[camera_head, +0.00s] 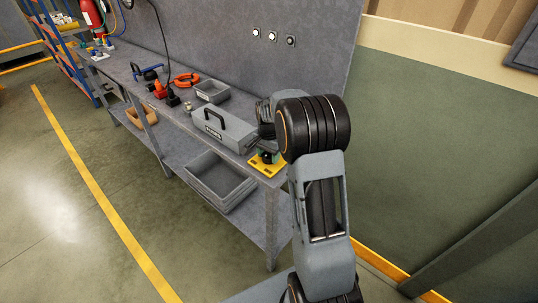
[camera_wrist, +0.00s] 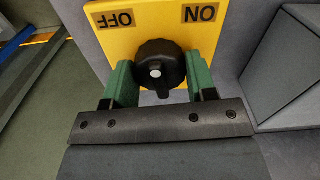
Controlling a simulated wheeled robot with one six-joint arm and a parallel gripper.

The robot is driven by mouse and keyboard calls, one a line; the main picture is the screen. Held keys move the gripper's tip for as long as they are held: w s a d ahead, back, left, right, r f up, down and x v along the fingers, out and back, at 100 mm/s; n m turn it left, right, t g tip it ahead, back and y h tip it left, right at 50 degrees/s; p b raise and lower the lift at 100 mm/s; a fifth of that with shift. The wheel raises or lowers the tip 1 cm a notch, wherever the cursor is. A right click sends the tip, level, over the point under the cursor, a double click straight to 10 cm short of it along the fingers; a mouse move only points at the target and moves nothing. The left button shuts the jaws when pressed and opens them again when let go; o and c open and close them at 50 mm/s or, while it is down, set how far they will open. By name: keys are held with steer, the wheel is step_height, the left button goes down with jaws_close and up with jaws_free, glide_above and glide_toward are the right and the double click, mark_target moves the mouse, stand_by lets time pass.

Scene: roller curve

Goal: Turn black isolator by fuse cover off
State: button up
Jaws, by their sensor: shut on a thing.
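The black isolator is a round ribbed knob (camera_wrist: 158,66) on a yellow plate (camera_wrist: 150,20) in the wrist view. The plate carries an OFF label (camera_wrist: 113,19) at upper left and an ON label (camera_wrist: 200,13) at upper right, both upside down. A white dot shows on the knob's face; I cannot tell which label the knob points to. My gripper (camera_wrist: 161,72) has its green fingers on either side of the knob, shut on it. In the head view the yellow plate (camera_head: 258,167) lies at the bench's near end; my arm hides most of the gripper and knob.
A grey box with a black handle (camera_head: 213,133) stands beside the plate; its label is too small to read. A grey bin (camera_head: 218,183) sits on the lower shelf. The wall rises behind.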

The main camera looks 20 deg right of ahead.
steer(key=n, duration=0.4)
steer(key=shift+r, duration=0.1)
steer(key=shift+n, duration=2)
steer(key=o, duration=0.9)
step_height(320, 180, up, 14)
steer(key=shift+f+b, duration=0.1)
steer(key=shift+b, duration=0.25)
steer(key=shift+w, duration=0.15)
